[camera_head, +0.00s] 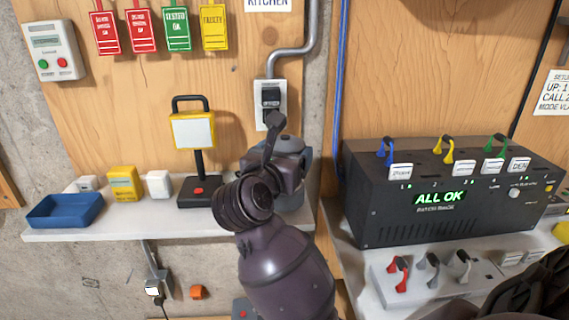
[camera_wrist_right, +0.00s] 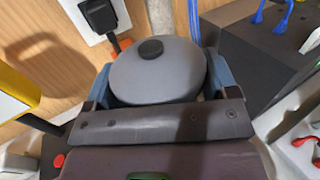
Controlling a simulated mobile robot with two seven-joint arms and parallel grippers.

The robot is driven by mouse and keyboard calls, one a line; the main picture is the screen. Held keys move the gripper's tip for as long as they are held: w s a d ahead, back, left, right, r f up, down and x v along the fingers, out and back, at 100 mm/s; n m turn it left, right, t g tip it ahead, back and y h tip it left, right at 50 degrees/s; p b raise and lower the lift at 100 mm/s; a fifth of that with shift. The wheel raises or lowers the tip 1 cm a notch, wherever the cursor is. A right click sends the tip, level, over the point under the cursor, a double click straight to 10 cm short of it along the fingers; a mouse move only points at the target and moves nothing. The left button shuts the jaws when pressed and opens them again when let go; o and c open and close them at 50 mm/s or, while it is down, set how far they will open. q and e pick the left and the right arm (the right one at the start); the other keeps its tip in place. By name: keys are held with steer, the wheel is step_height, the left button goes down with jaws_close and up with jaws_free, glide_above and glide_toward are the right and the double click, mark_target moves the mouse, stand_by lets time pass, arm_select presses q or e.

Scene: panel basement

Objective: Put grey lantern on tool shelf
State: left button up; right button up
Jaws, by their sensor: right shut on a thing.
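The grey lantern (camera_wrist_right: 155,78) shows in the right wrist view as a rounded grey top with a black knob. My right gripper (camera_wrist_right: 158,88) has its two blue-grey fingers on either side of it and is shut on it. In the head view the lantern (camera_head: 292,201) is mostly hidden behind my right arm, over the right end of the pale shelf (camera_head: 120,218) on the wooden wall panel. I cannot tell whether its base touches the shelf. My left gripper is not in view.
A yellow work lamp (camera_head: 193,132) stands left of the lantern. Further left are small boxes (camera_head: 124,183) and a blue tray (camera_head: 64,210). A wall socket with a black plug (camera_head: 270,100) is behind. A black power box (camera_head: 450,195) stands to the right.

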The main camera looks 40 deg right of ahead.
steer(key=shift+f, duration=1.05)
steer(key=o, duration=1.1)
